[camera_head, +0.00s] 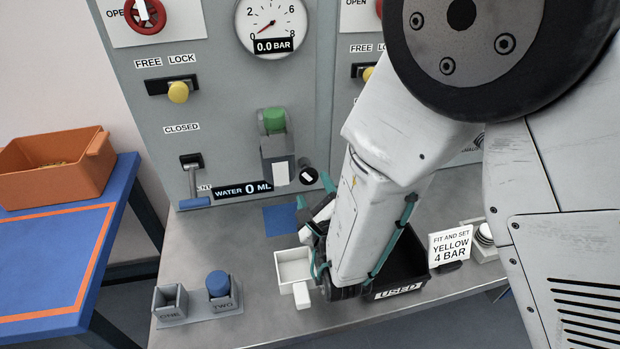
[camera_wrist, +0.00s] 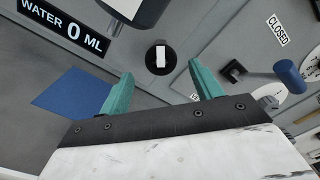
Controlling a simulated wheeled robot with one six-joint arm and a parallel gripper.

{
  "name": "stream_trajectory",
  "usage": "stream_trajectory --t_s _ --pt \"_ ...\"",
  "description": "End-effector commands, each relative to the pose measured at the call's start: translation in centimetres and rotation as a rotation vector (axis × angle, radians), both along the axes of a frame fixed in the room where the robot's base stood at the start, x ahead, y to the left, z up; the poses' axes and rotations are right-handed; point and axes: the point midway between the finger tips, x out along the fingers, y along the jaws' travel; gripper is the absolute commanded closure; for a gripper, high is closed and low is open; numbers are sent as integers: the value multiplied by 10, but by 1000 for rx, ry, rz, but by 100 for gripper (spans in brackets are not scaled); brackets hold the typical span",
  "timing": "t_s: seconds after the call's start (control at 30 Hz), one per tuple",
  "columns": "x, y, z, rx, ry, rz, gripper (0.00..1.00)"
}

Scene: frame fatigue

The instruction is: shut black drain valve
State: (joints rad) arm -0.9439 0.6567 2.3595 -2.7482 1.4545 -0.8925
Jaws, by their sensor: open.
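The black drain valve (camera_head: 309,175) is a round black knob with a white bar, low on the grey panel right of the water display. In the wrist view the black drain valve (camera_wrist: 153,58) faces me, its white bar roughly upright in the picture. My gripper (camera_head: 312,238) is in front of the panel, lower than the knob in the head view and partly hidden by my arm. In the wrist view my gripper (camera_wrist: 160,72) is open and empty, its teal fingers apart. The knob appears just beyond the gap between the fingertips, not gripped.
A "WATER 0 ML" display (camera_head: 242,190) is left of the knob. A blue-ended lever (camera_wrist: 285,72) sticks out on the right. On the bench are a blue square (camera_head: 281,219), a white tray (camera_head: 291,264), a black "USED" bin (camera_head: 405,262) and a holder (camera_head: 200,308).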

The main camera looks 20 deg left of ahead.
Motion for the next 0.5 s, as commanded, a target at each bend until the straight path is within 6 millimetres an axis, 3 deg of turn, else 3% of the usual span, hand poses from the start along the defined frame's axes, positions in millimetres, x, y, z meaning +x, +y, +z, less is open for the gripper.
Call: stream_trajectory --t_s 0.23,0.5 --pt "34 19 1 3 0 -4 35" --pt "44 26 0 2 1 -3 35"
